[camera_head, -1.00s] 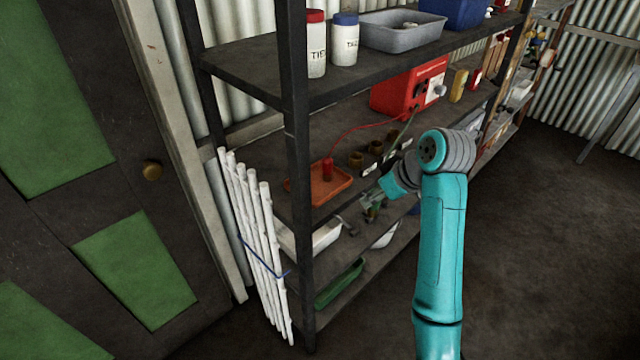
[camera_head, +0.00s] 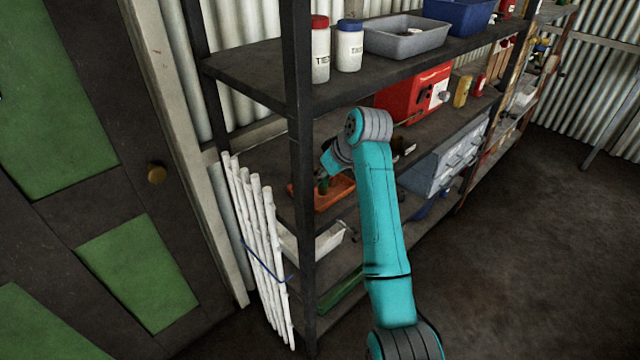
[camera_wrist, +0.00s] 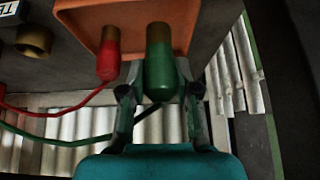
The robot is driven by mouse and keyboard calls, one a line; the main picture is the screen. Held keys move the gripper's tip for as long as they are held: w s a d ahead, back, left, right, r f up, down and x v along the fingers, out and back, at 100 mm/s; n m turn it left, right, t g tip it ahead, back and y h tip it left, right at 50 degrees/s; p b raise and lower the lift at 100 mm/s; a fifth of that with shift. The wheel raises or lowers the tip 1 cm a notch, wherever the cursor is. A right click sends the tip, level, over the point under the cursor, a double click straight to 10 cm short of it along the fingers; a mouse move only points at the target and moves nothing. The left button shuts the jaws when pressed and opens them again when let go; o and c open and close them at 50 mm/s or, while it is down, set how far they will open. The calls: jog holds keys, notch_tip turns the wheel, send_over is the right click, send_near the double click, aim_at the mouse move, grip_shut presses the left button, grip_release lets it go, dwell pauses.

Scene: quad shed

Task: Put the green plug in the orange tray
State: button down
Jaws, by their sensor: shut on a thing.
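The green plug (camera_wrist: 160,68) is held between the fingers of my gripper (camera_wrist: 160,95), which is shut on it, in the wrist view. The plug's brass-brown end lies over the orange tray (camera_wrist: 85,15); I cannot tell whether it touches the tray. A red plug (camera_wrist: 108,55) on a red cord sits beside it, its upper part over the tray. In the head view the orange tray (camera_head: 335,195) is on the middle shelf near the front post, with my gripper (camera_head: 324,186) over it. My arm hides the tray's right part and most of the plug.
A red box (camera_head: 405,95) stands farther back on the middle shelf. A brass-coloured socket (camera_wrist: 34,40) is left of the tray in the wrist view. The dark shelf post (camera_head: 300,130) and the upper shelf (camera_head: 280,68) are close to my arm. White poles (camera_head: 258,240) lean outside the post.

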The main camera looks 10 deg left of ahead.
aim_at(320, 185)
jog(key=shift+w+a, duration=0.35)
jog(key=shift+a, duration=0.15)
jog(key=shift+f, duration=1.7)
jog(key=shift+f, duration=0.15)
jog(key=c, duration=0.8)
grip_release()
jog(key=shift+c, duration=0.2)
jog(key=v, duration=1.2)
